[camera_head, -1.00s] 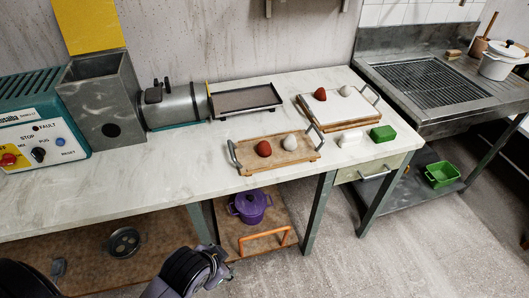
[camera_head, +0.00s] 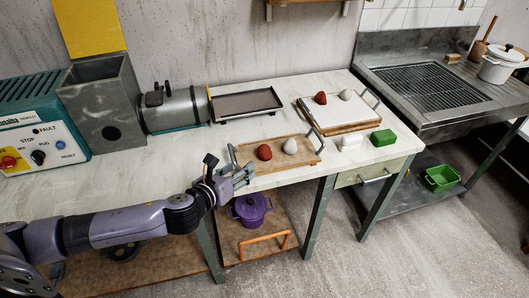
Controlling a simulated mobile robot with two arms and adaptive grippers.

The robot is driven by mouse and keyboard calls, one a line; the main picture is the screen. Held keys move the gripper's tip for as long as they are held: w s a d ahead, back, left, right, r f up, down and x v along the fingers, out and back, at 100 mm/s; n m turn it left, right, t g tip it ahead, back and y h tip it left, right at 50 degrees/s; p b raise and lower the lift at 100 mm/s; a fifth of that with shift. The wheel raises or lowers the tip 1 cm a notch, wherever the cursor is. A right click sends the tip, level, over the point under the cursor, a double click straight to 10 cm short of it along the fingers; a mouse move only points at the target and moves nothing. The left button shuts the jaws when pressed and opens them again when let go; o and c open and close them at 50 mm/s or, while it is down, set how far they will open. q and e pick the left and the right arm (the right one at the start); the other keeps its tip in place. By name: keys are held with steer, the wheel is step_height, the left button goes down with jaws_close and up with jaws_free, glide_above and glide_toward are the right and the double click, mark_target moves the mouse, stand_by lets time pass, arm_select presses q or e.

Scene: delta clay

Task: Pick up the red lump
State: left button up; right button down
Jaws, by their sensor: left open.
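A red lump (camera_head: 264,152) sits on the wooden tray (camera_head: 307,159) near the table's front edge, with a white lump (camera_head: 290,146) to its right. Another red lump (camera_head: 320,98) lies on the white-topped board (camera_head: 339,113) farther back, beside a second white lump (camera_head: 346,95). My left gripper (camera_head: 246,173) is open and empty at the tray's left end, just left of and in front of the nearer red lump. It hides part of the tray's left handle. My right gripper is not in view.
A green block (camera_head: 382,138) and a white block (camera_head: 351,139) lie right of the tray. A dark shallow tray (camera_head: 245,103) and a metal cylinder machine (camera_head: 174,108) stand behind. A purple pot (camera_head: 250,208) sits on the lower shelf. The left tabletop (camera_head: 130,175) is clear.

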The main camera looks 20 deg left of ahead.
arm_select(q)
glide_toward(262, 153)
steer(key=x, duration=0.4)
steer(key=shift+r, duration=0.1)
steer(key=shift+p+x, duration=0.4)
steer(key=shift+x, duration=2.65)
steer(key=shift+s, duration=0.1)
steer(key=shift+c, duration=0.4)
steer(key=c, duration=0.8)
steer(key=shift+c, duration=0.5)
